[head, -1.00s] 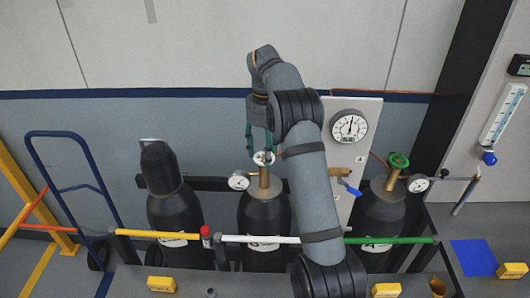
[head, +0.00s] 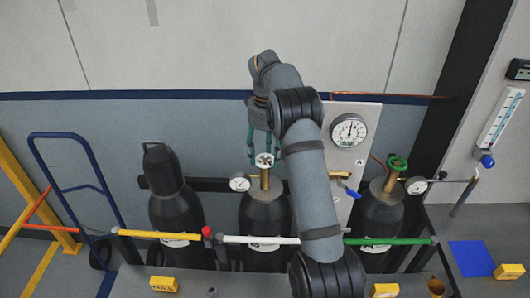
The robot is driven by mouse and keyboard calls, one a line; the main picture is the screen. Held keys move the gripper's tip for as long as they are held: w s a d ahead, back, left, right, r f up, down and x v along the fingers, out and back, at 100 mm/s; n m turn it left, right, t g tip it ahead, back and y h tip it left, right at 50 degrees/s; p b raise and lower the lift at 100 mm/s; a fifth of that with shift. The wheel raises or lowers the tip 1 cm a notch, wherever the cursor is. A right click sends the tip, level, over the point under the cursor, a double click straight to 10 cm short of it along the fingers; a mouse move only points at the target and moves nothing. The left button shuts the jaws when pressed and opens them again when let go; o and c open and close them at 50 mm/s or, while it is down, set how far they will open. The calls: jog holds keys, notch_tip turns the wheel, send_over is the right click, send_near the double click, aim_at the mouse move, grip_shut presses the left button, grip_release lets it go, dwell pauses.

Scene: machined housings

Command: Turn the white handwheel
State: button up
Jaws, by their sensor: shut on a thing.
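The white handwheel (head: 264,160) sits on top of the brass valve (head: 265,180) of the middle dark cylinder (head: 263,213). My gripper (head: 264,154) reaches down from above, with its teal fingers on either side of the handwheel. It is shut on the handwheel's rim. The fingertips are small here, and their exact contact is hard to make out. My arm passes just right of the valve and covers part of the cylinder's right side.
A small gauge (head: 239,182) juts out left of the valve. A capped cylinder (head: 174,190) stands left; one with a green handwheel (head: 398,163) stands right. A white retaining bar (head: 259,240) crosses in front. A panel with a large gauge (head: 348,131) stands behind my arm.

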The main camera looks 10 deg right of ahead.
jog(key=n, duration=0.1)
jog(key=n+p, duration=0.1)
jog(key=n, duration=0.1)
jog(key=shift+d+n, duration=0.3)
jog(key=shift+d, duration=0.05)
jog(key=n+p, duration=0.1)
jog(key=n, duration=0.2)
jog(key=shift+n, duration=0.3)
jog(key=n+p, duration=0.1)
jog(key=n, duration=0.2)
jog(key=shift+w+n, duration=0.15)
jog(key=shift+n, duration=0.25)
jog(key=n+p, duration=0.1)
jog(key=n, duration=0.2)
jog(key=shift+w+r+n+p, duration=0.1)
jog(key=shift+n+p, duration=0.2)
jog(key=n+p, duration=0.1)
jog(key=n, duration=0.3)
jog(key=shift+w+a, duration=0.1)
jog(key=shift+a, duration=0.1)
jog(key=shift+w+a+n, duration=0.1)
jog(key=shift+a+n, duration=0.05)
jog(key=shift+n, duration=1.95)
jog(key=shift+r, duration=0.15)
